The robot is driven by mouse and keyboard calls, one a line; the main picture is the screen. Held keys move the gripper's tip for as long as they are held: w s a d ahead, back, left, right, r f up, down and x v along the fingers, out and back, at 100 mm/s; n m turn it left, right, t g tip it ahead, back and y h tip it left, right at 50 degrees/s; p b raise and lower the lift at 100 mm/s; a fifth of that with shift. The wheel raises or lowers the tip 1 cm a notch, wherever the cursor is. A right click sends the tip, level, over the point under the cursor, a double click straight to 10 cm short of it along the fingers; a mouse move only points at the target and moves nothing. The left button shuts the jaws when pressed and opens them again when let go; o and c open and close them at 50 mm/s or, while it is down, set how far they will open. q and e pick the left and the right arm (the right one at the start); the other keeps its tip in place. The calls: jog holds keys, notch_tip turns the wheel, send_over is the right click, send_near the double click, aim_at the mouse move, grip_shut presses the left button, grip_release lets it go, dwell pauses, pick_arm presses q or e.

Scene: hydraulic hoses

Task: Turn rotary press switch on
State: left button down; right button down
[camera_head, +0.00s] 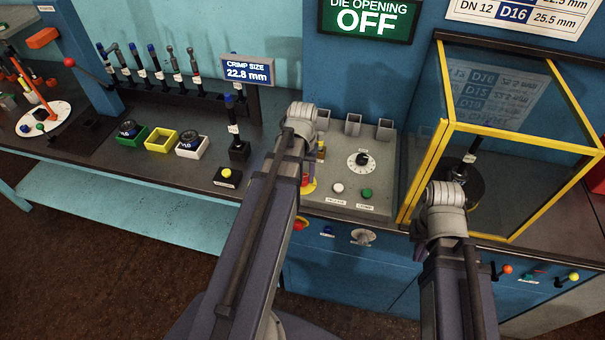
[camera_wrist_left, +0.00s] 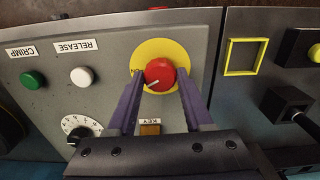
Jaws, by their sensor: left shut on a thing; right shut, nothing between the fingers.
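The rotary press switch is a red knob (camera_wrist_left: 159,75) with a white pointer line, on a round yellow plate (camera_wrist_left: 183,52) on a grey panel. In the left wrist view my left gripper (camera_wrist_left: 160,78) has one purple finger on each side of the knob and is shut on it. In the head view a bit of the yellow plate (camera_head: 309,186) shows beside my left arm, which hides most of the switch and the left fingers. My right gripper (camera_head: 446,194) is in front of the yellow-framed glass case, shut and empty; its fingertips are hard to make out.
On the panel are a white RELEASE button (camera_wrist_left: 81,76), a green CRIMP button (camera_wrist_left: 33,80), a numbered dial (camera_wrist_left: 80,132) and a key switch (camera_wrist_left: 149,128). The glass case (camera_head: 510,150) stands to the right. A green sign (camera_head: 367,18) reads DIE OPENING OFF. Small trays (camera_head: 161,141) lie left.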

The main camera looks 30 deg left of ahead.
pick_arm(q)
jog(key=m, duration=0.5)
jog(key=shift+m, duration=0.4)
dwell(0.4)
jog(key=shift+c, duration=1.5)
grip_release()
notch_tip(320, 180, up, 8)
jog(key=p, duration=0.8)
jog(key=shift+f, duration=0.1)
